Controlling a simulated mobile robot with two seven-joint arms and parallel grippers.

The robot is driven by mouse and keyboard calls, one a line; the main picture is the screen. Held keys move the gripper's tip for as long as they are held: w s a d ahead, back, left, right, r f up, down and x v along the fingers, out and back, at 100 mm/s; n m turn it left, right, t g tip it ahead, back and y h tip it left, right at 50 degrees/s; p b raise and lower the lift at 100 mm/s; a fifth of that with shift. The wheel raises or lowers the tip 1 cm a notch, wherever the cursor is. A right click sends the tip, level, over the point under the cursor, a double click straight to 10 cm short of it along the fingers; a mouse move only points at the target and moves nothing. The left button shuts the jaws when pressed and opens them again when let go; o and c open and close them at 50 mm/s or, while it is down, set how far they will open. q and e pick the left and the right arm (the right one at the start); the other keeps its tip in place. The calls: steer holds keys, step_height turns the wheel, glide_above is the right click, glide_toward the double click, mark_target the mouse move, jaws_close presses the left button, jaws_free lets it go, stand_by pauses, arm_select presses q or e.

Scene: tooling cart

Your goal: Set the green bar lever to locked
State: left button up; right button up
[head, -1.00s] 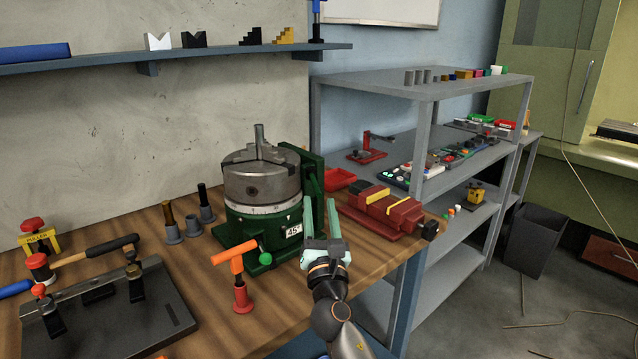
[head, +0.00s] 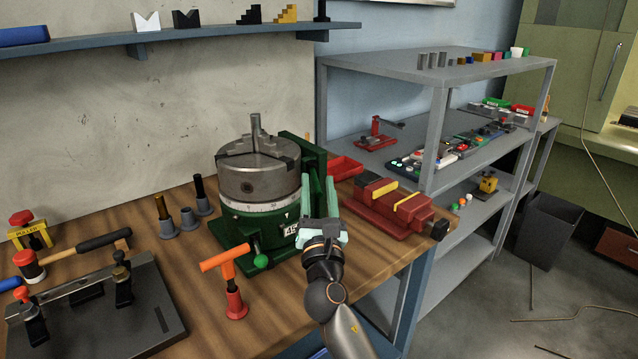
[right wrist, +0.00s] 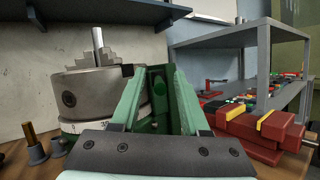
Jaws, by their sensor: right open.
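A dark green fixture (head: 238,228) carrying a round steel chuck (head: 258,172) stands on the wooden bench. A short lever with a bright green ball (head: 261,261) sticks out low at its front. An upright dark green bar (head: 316,160) rises at its right side; it also shows in the right wrist view (right wrist: 158,110), with a round green spot on it. I cannot tell which is the bar lever or its setting. My right gripper (head: 318,195) is open and empty, its pale green fingers in front of the upright bar. My left gripper is out of view.
An orange-handled lever (head: 225,258) stands left of my right gripper. A red vise (head: 390,208) sits close on its right, with a red tray (head: 343,167) behind. A clamp plate (head: 100,310) fills the bench's left front. Grey shelves (head: 435,70) stand beyond.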

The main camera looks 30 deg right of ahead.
steer(key=shift+c, duration=0.2)
jaws_close()
steer(key=shift+r, duration=0.1)
stand_by(1.2)
